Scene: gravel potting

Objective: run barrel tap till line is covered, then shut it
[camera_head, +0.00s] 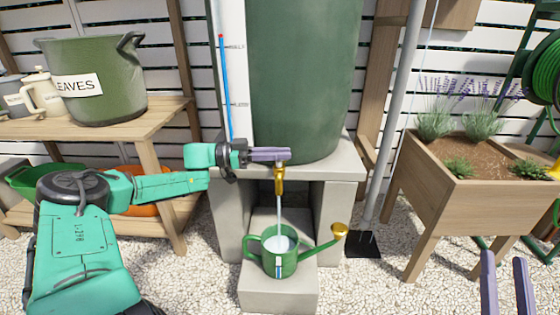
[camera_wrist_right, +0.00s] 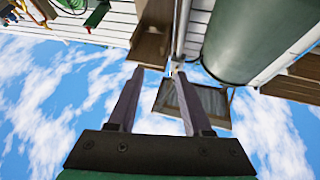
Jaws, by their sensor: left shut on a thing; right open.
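The green barrel (camera_head: 305,75) stands on a grey block stand. Its brass tap (camera_head: 279,182) is at the front, and a pale stream of water (camera_head: 279,218) runs from it. The green watering can (camera_head: 265,262) stands upright beneath, with pale water in its open top. A small strip with blue in it (camera_head: 279,265) shows on the can's front; any line on it is too small to make out. My left gripper (camera_head: 284,154) is shut at the top of the tap, and its fingers hide the handle. My right gripper (camera_head: 505,275) is open and empty at the lower right; it also shows in the right wrist view (camera_wrist_right: 157,88).
A level gauge (camera_head: 226,85) with a blue tube stands left of the barrel. A wooden shelf (camera_head: 100,122) with a green pot (camera_head: 95,100) is at left. A wooden planter (camera_head: 490,195) with lavender is at right. The can stands on a low grey block (camera_head: 278,296).

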